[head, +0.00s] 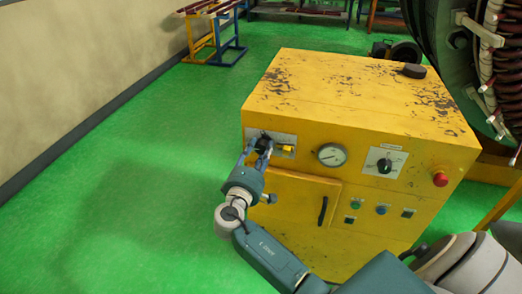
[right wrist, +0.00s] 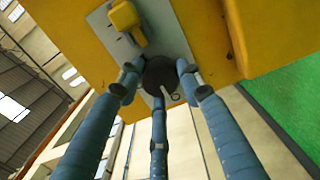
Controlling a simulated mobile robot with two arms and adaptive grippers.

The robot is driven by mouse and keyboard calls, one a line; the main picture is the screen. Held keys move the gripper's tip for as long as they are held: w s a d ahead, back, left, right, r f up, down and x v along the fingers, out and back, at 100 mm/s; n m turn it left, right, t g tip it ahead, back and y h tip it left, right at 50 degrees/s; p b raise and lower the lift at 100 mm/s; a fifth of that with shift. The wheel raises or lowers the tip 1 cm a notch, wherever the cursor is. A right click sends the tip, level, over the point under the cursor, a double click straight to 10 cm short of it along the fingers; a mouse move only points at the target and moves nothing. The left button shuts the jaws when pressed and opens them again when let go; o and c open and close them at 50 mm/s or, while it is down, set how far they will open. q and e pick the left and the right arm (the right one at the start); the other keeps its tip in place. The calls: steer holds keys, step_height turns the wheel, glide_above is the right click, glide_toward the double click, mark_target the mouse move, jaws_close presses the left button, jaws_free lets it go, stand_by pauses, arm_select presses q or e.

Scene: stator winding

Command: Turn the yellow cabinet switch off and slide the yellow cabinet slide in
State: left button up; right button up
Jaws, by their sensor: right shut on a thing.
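The yellow cabinet (head: 345,85) stands in the middle of the head view, its paint chipped. A pale plate (head: 282,139) at the upper left of its front carries a dark round knob (right wrist: 159,75) and a small yellow block (head: 286,149). The yellow block also shows above the knob in the right wrist view (right wrist: 125,17). My right gripper (head: 262,143) is at the plate, its three blue fingers closed around the dark knob, which they partly hide in the head view. A black rotary switch (head: 385,166) sits on another plate farther right. My left gripper is not in view.
A pressure gauge (head: 331,154), a red button (head: 440,179) and a door handle (head: 322,211) are on the cabinet front. The stator (head: 492,60) stands at the right. Green floor (head: 130,160) is clear at the left.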

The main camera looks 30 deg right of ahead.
steer(key=o, duration=0.9)
steer(key=shift+w+a+r, duration=0.2)
steer(key=shift+o, duration=1.2)
steer(key=shift+w+a, duration=0.1)
steer(key=shift+f, duration=0.2)
steer(key=shift+s+a, duration=0.1)
steer(key=shift+s, duration=0.15)
steer(key=v, duration=1.1)
steer(key=shift+s+a, duration=0.15)
steer(key=shift+a, duration=0.15)
